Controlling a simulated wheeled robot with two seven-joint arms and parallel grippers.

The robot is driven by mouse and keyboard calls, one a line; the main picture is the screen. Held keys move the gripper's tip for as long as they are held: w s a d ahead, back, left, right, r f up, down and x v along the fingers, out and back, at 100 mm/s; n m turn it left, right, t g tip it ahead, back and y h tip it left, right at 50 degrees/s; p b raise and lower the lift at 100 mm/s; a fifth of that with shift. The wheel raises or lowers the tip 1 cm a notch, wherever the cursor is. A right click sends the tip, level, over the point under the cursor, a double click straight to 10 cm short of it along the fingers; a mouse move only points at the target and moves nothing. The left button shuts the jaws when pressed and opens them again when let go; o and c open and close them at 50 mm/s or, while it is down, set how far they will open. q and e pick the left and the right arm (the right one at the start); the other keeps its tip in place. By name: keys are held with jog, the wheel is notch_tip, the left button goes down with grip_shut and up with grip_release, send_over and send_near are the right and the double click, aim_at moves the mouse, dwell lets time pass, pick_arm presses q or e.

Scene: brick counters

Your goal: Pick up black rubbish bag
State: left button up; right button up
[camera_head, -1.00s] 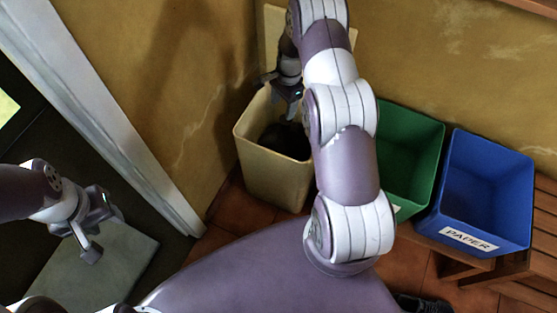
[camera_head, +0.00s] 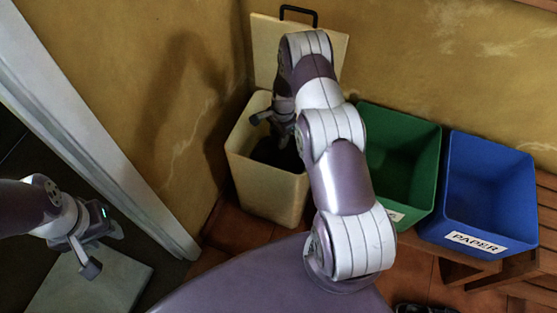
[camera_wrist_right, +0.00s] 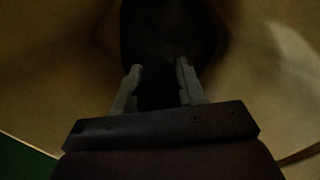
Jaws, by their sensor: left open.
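The black rubbish bag (camera_head: 272,153) lies as a dark mass inside the cream bin (camera_head: 262,196) and is partly hidden by my right arm and the bin wall. In the right wrist view the dark bag (camera_wrist_right: 165,30) is straight ahead, with little detail visible. My right gripper (camera_head: 271,130) is at the bin's mouth, pointing down into it. In the right wrist view its two fingers (camera_wrist_right: 159,72) stand apart, with darkness between them; I see no clear grip on the bag. My left gripper (camera_head: 103,250) is open and empty at the far left, away from the bin.
The bin's lid (camera_head: 262,50) stands raised against the wall. A green bin (camera_head: 412,180) and a blue bin (camera_head: 490,190) marked PAPER stand to the right by a wooden bench (camera_head: 545,215). A white door frame (camera_head: 100,140) is at the left.

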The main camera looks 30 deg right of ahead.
grip_shut()
dwell(1.1)
